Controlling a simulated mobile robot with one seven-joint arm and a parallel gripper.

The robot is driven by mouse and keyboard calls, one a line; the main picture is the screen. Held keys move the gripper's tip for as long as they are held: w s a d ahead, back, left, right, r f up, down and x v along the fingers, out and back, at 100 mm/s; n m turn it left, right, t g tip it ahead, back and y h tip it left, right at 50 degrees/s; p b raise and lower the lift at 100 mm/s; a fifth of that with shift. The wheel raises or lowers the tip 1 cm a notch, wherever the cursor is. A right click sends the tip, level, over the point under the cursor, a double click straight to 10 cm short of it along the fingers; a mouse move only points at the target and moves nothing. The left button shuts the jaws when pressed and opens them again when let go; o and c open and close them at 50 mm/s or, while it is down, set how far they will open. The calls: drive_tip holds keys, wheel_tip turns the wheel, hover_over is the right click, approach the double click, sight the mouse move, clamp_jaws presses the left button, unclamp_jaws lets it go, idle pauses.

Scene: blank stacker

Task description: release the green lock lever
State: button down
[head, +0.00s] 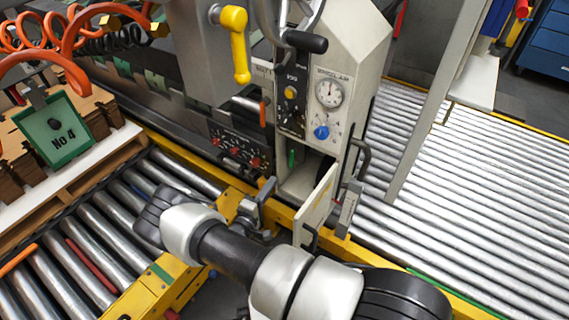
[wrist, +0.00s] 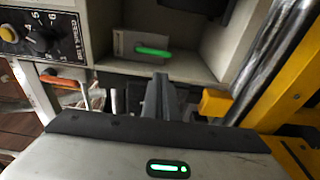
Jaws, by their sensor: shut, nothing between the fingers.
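The green lock lever (wrist: 153,51) is a short bright green bar, lying nearly level on a grey block inside an open recess. In the head view it is a small green upright piece (head: 292,157) at the recess's left side. My gripper (wrist: 161,80) is shut and empty, its fingers pointing into the recess. In the wrist view the fingertips appear just below the lever, with a gap in the picture; I cannot tell the depth between them. In the head view my gripper (head: 268,187) is low and left of the lever, partly hard to make out.
The recess has an open pale door (head: 316,207) on its right. A control panel with a gauge (head: 329,93) and blue knob (head: 321,132) stands above. In the wrist view, a yellow block (wrist: 214,102) sits close right of my fingers. Rollers (head: 470,190) lie at right.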

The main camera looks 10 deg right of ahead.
sight(293, 158)
drive_tip(key=b+x, duration=0.1)
drive_tip(key=x, duration=0.9)
drive_tip(key=shift+b, duration=0.4)
drive_tip(key=shift+s+d+f+n, duration=0.1)
drive_tip(key=shift+s+d+n, duration=0.15)
drive_tip(key=shift+n, duration=0.35)
drive_tip(key=n, duration=0.2)
drive_tip(key=s+d+n+p, duration=0.1)
drive_tip(key=s+d+n+g+p, duration=0.1)
drive_tip(key=n, duration=0.1)
drive_tip(key=shift+n, duration=0.3)
drive_tip(key=n, duration=0.1)
drive_tip(key=s+d+r+n+p, duration=0.1)
drive_tip(key=n, duration=0.1)
drive_tip(key=s+d+r+n+g+p, duration=0.1)
drive_tip(key=n, duration=0.1)
drive_tip(key=shift+r, duration=0.1)
idle(0.7)
